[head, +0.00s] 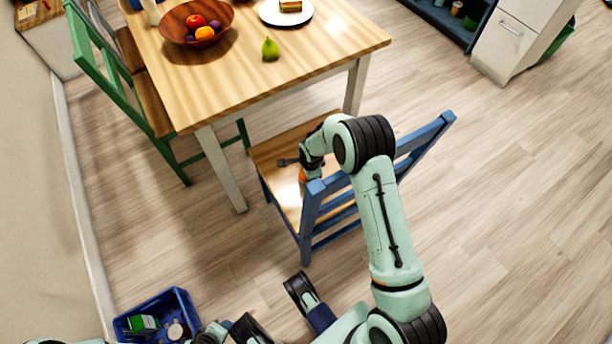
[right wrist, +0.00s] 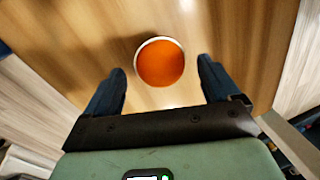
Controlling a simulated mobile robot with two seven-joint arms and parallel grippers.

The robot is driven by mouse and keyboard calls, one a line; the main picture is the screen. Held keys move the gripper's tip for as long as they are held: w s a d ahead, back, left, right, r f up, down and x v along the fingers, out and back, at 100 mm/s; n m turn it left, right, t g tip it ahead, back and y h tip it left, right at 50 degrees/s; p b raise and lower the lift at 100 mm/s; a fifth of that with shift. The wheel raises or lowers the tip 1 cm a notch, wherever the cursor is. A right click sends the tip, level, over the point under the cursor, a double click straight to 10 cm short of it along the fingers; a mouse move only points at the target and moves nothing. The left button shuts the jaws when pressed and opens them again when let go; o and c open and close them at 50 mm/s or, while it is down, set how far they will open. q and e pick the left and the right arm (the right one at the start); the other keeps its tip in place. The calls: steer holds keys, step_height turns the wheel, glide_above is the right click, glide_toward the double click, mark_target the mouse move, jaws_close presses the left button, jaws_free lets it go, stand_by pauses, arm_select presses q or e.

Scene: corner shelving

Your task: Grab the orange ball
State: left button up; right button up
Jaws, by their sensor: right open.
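The orange ball (head: 302,175) rests on the wooden seat of the blue chair and is partly hidden by my right arm in the head view. In the right wrist view the ball (right wrist: 160,63) shows whole, with a pale rim along its upper edge. My right gripper (head: 287,162) reaches over the chair back, low over the seat close to the ball. In the right wrist view its two dark fingers (right wrist: 160,70) are spread wide, with the ball centred between their tips and a gap on each side. Nothing is held.
The blue chair back (head: 412,142) stands right beside my right arm. A wooden table (head: 330,50) with a fruit bowl (head: 172,27), a pear (head: 270,49) and a plate (head: 268,14) is behind. A green chair (head: 92,58) stands left. A blue crate (head: 185,300) sits lower left. Floor at right is clear.

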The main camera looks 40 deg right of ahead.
steer(key=shift+w+f, duration=0.25)
steer(key=shift+f, duration=0.7)
arm_select(q)
steer(key=shift+w+a+f, duration=0.2)
steer(key=shift+w+f, duration=0.05)
steer(key=shift+w, duration=0.15)
arm_select(e)
steer(key=shift+r, duration=0.1)
steer(key=c, duration=1.1)
steer(key=shift+r, duration=0.1)
